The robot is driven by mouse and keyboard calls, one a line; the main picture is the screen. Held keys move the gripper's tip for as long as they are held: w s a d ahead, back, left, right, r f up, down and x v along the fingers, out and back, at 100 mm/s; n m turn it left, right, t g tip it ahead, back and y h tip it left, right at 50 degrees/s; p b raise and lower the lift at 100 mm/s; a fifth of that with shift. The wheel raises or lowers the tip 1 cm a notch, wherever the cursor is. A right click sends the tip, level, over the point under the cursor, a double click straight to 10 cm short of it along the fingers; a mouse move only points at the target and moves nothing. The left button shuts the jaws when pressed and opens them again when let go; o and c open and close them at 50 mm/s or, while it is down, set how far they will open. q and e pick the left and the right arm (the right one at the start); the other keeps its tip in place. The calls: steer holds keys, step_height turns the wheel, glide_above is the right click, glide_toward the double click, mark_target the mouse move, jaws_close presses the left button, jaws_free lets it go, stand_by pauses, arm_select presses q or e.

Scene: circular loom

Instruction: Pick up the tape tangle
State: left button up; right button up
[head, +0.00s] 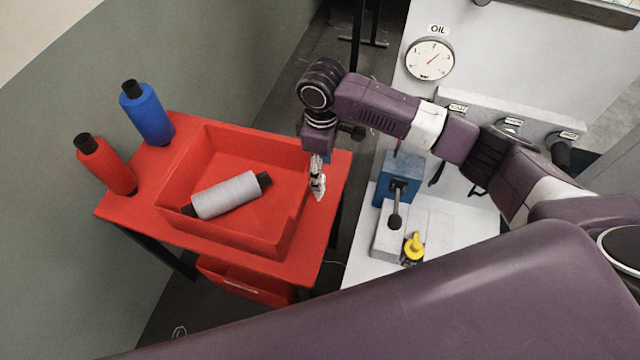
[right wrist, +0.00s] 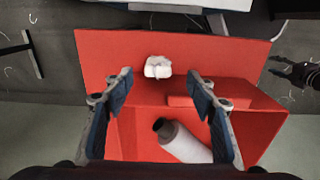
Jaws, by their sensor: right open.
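The tape tangle is a small crumpled white clump (right wrist: 158,67) on the red table top, between the tray and the table's edge. In the right wrist view it lies ahead of my right gripper (right wrist: 162,78), roughly centred between the fingers and apart from both. The gripper is open and empty. In the head view my right gripper (head: 318,190) points down over the right side of the red table; there I cannot clearly separate the white tangle from the fingertips. A dark jointed shape (right wrist: 300,73) at the wrist view's right edge may be my left gripper; its opening is unclear.
A red tray (head: 182,178) on the red table (head: 125,212) holds a grey spool (head: 225,195). A blue spool (head: 147,112) and a red spool (head: 106,165) stand at the left. A blue box with a lever (head: 400,170) and a yellow-topped item (head: 413,248) stand to the right.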

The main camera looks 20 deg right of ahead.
steer(key=shift+f, duration=0.75)
steer(key=f, duration=0.1)
steer(key=f+p, duration=0.1)
steer(key=f, duration=0.2)
steer(key=shift+w+a, duration=0.1)
steer(key=shift+w, duration=0.15)
steer(key=shift+f, duration=0.6)
steer(key=c, duration=1)
steer(key=shift+r, duration=0.15)
step_height(320, 180, up, 20)
steer(key=shift+f+b, duration=0.1)
steer(key=shift+b, duration=0.9)
